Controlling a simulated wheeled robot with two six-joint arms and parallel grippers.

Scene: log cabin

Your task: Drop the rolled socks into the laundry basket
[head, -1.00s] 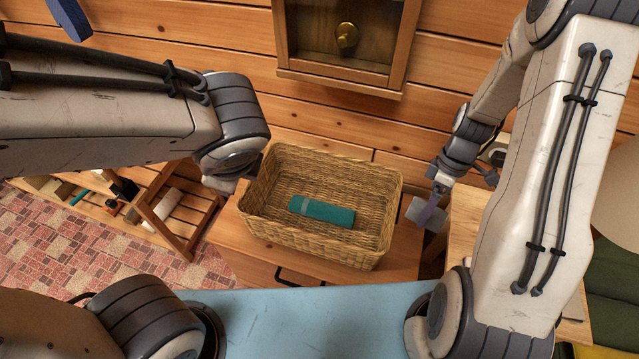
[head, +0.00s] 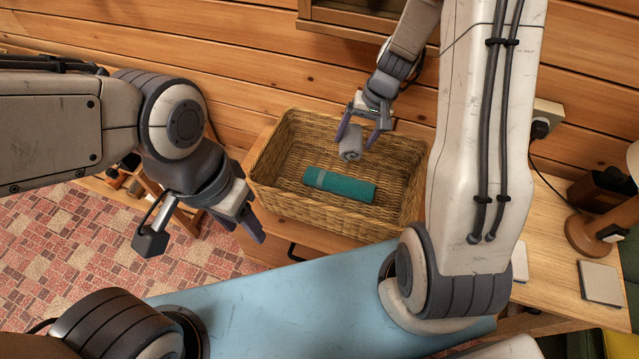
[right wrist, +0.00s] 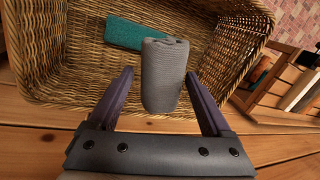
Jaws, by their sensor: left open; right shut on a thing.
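The wicker laundry basket (head: 275,205) stands on a wooden cabinet; it also shows in the right wrist view (right wrist: 50,88). The rolled socks (head: 350,142) are a grey ribbed roll. My right gripper (head: 356,136) is shut on the socks and holds them over the back part of the basket. In the right wrist view the socks (right wrist: 161,75) stand between the purple fingers (right wrist: 160,90), in front of the basket's inside. My left gripper (head: 250,225) is open and empty, outside the basket at its left front corner.
A teal roll (head: 340,185) lies in the basket; it also shows in the right wrist view (right wrist: 130,33). A blue surface (head: 300,300) is in front. A wooden side table (head: 545,245) with a lamp (head: 595,235) is at right. A plank wall is close behind.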

